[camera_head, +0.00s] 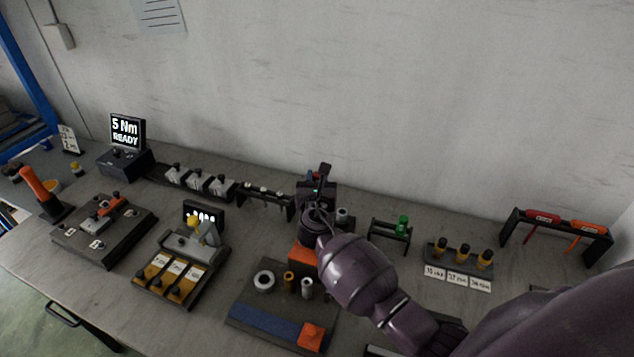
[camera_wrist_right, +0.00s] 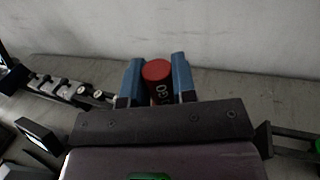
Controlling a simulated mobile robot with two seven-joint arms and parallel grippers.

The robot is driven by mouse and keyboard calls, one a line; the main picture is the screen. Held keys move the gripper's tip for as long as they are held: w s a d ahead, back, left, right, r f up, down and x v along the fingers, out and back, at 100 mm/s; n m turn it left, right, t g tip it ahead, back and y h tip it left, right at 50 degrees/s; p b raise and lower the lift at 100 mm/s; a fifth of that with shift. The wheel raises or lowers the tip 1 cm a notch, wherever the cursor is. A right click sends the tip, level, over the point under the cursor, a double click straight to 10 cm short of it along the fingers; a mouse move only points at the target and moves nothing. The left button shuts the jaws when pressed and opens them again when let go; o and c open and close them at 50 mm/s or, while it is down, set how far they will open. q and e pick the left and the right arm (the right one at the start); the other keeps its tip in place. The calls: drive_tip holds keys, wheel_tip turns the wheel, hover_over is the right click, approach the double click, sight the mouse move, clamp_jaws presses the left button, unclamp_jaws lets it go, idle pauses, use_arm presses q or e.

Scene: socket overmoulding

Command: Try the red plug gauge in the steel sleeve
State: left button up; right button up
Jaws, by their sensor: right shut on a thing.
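My right gripper (camera_head: 314,176) is raised over the back of the bench with its fingers turned away from the head camera. In the right wrist view its blue-grey fingers (camera_wrist_right: 159,85) are shut on the red plug gauge (camera_wrist_right: 157,72), a red-ended cylinder with "GO" lettering on its dark side. Only a little red shows in the head view. A pale metal sleeve (camera_head: 307,288) stands on the dark board at front centre, next to a brass sleeve (camera_head: 289,279) and a wide grey ring (camera_head: 263,281). The gauge is apart from these. My left gripper is not in view.
A black rack (camera_head: 390,233) right of my wrist holds a green gauge (camera_head: 403,226). A screwdriver rack (camera_head: 557,225) is at the right end. The wall rises close behind the bench.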

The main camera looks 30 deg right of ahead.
drive_tip(key=shift+r, duration=1.85)
